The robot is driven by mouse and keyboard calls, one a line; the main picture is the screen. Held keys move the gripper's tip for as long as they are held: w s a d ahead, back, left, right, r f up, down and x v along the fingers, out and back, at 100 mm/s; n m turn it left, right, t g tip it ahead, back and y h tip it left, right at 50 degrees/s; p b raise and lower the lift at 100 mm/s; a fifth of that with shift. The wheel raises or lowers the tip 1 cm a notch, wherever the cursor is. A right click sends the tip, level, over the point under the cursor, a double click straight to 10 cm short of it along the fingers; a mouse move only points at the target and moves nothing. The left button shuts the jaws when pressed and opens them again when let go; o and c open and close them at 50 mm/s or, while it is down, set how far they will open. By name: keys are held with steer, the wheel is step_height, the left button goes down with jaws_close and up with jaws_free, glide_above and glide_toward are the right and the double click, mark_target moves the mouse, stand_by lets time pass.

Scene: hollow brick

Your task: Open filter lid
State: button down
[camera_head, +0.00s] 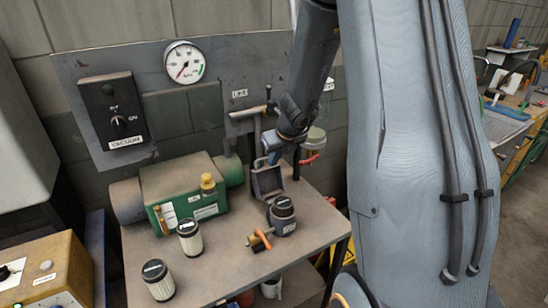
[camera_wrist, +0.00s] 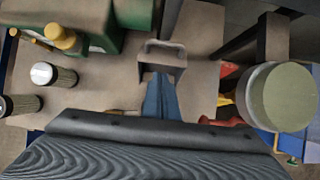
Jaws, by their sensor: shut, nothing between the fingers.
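A dark round canister (camera_head: 284,222) with a flat black lid (camera_head: 282,206) stands on the bench; it looks like the filter, its lid on top. A valve with an orange handle (camera_head: 264,239) sticks out at its left.
A green pump (camera_head: 183,190) stands at the back left. Two filter cartridges (camera_head: 189,238) stand at the front left. A jar (camera_wrist: 287,97) is to the right in the wrist view, beside a red handle (camera_wrist: 225,122). A vacuum switch box (camera_head: 113,110) and gauge (camera_head: 184,63) are on the wall panel.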

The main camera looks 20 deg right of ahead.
stand_by(0.5)
steer(key=w+r, duration=0.6)
steer(key=w, duration=0.1)
steer(key=s+a+f+n+g+b, duration=0.1)
steer(key=s+a+f+n+b, duration=0.2)
steer(key=s+n, duration=0.6)
steer(key=s+a+f+n+g+b, duration=0.2)
steer(key=s+a+f+n+b, duration=0.2)
steer(key=s+n, duration=0.5)
steer(key=s+a+f+n+g+b, duration=0.1)
steer(key=s+a+f+n+b, duration=0.3)
steer(key=s+n, duration=0.6)
step_height(320, 180, down, 3)
steer(key=a+n, duration=0.2)
steer(key=n, duration=0.5)
steer(key=shift+f, duration=0.1)
